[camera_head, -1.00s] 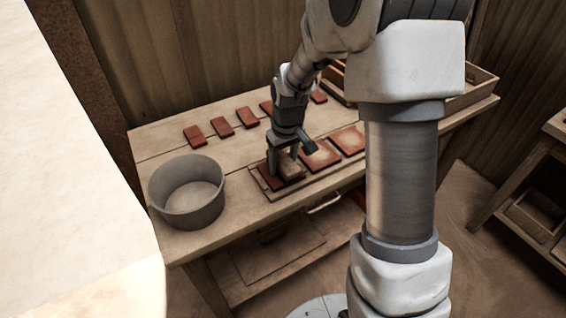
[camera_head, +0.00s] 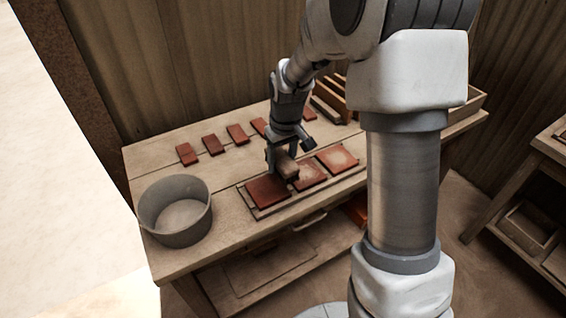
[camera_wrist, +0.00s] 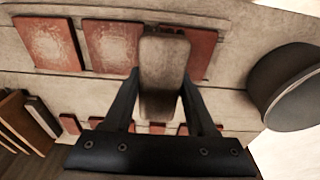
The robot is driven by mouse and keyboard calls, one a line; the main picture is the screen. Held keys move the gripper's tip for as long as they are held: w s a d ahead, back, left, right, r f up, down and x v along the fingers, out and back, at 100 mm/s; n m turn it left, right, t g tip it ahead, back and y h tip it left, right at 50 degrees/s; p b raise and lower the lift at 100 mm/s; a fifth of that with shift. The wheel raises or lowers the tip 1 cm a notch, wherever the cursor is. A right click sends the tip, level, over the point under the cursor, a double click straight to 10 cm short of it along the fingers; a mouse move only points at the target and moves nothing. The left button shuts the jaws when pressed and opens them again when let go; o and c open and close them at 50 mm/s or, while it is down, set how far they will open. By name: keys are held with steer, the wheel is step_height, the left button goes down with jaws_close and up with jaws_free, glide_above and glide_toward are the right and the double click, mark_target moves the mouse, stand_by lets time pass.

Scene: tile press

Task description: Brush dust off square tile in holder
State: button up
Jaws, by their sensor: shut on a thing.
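My gripper (camera_head: 282,160) is shut on a beige block-shaped brush (camera_head: 288,168), which also shows between the fingers in the wrist view (camera_wrist: 163,75). A flat holder (camera_head: 258,213) on the workbench carries three square red tiles in a row. The left tile (camera_head: 266,191) looks evenly dark red, with little pale dust. The middle tile (camera_head: 310,176) and the right tile (camera_head: 337,158) have pale dusty patches. The brush is near the boundary of the left and middle tiles and hides part of them. I cannot tell whether it touches either.
A round grey tub (camera_head: 176,212) stands on the bench (camera_head: 225,175) left of the holder. Several small red tiles (camera_head: 212,144) lie in a row behind. A wooden rack (camera_head: 333,97) and tray (camera_head: 470,104) stand at the back right. A shelf unit (camera_head: 530,215) is at far right.

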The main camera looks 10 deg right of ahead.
steer(key=shift+r+p, duration=0.6)
steer(key=shift+r, duration=0.55)
